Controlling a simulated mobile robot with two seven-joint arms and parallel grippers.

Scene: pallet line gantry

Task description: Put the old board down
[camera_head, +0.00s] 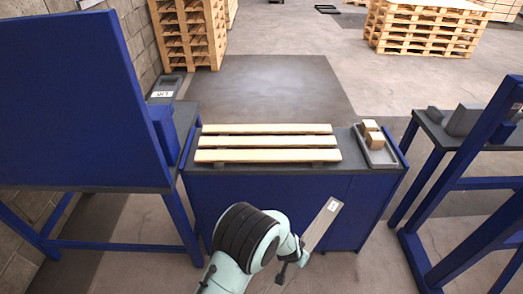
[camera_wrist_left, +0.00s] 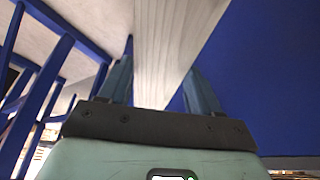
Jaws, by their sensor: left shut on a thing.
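A greyish, weathered board (camera_head: 322,222) with a small white label near its upper end is held at a slant in front of the blue workbench. My left gripper (camera_head: 303,254) is shut on its lower part. In the left wrist view the board (camera_wrist_left: 168,45) runs lengthwise between the two fingers of the left gripper (camera_wrist_left: 160,88). The board's far end is out of that view. My right gripper is not in view.
The dark bench top (camera_head: 348,166) carries a slatted pallet piece (camera_head: 268,141) and a grey tray (camera_head: 376,155) with wooden blocks. A large blue panel (camera_head: 75,100) stands left, and a blue-framed stand (camera_head: 440,170) stands right. Open floor (camera_head: 280,85) lies behind the bench.

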